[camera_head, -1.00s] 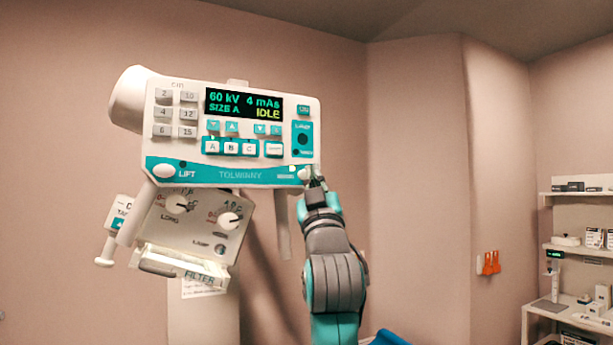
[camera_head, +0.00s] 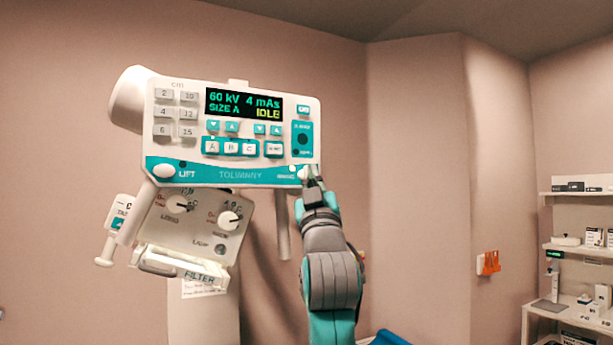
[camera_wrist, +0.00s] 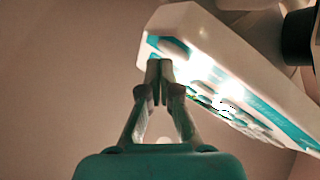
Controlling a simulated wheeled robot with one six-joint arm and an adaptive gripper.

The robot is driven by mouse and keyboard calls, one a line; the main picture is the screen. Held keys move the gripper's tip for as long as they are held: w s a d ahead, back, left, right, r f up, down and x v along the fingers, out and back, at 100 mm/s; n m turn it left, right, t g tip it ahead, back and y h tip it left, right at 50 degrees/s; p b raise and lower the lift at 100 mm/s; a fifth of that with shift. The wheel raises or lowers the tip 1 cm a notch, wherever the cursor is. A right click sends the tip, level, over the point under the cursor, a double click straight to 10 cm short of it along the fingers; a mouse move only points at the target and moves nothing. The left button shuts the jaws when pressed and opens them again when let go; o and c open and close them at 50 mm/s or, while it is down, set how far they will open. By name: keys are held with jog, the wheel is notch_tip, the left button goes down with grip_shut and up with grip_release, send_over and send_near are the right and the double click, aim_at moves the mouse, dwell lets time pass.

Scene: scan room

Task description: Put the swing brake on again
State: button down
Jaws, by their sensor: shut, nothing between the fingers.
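The white and teal control head (camera_head: 232,125) hangs at left centre in the head view, its display reading 60 kV, 4 mAs, SIZE A, IDLE. A white round button (camera_head: 307,171) sits at the panel's lower right corner, beside a small label too blurred to read. My gripper (camera_head: 313,180) is shut and empty, its tips at this corner, partly overlapping the button. I cannot tell whether they touch it. In the wrist view my closed fingertips (camera_wrist: 159,64) are at the panel's near end (camera_wrist: 205,75), where glare washes out part of the face.
A matching LIFT button (camera_head: 164,170) is at the panel's lower left. Below hang a knob box (camera_head: 199,228) and a FILTER tray (camera_head: 180,265). Shelves (camera_head: 580,190) stand far right. The space right of my arm is open.

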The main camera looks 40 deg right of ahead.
jog(key=shift+w+d, duration=0.1)
jog(key=shift+w, duration=0.25)
dwell(0.7)
dwell(0.4)
jog(key=shift+s+a, duration=0.2)
jog(key=shift+s, duration=0.6)
jog(key=shift+s+a, duration=0.25)
jog(key=shift+s, duration=0.55)
jog(key=shift+s+a, duration=0.2)
jog(key=shift+s, duration=0.6)
jog(key=shift+s+a, duration=0.25)
jog(key=shift+s, duration=0.55)
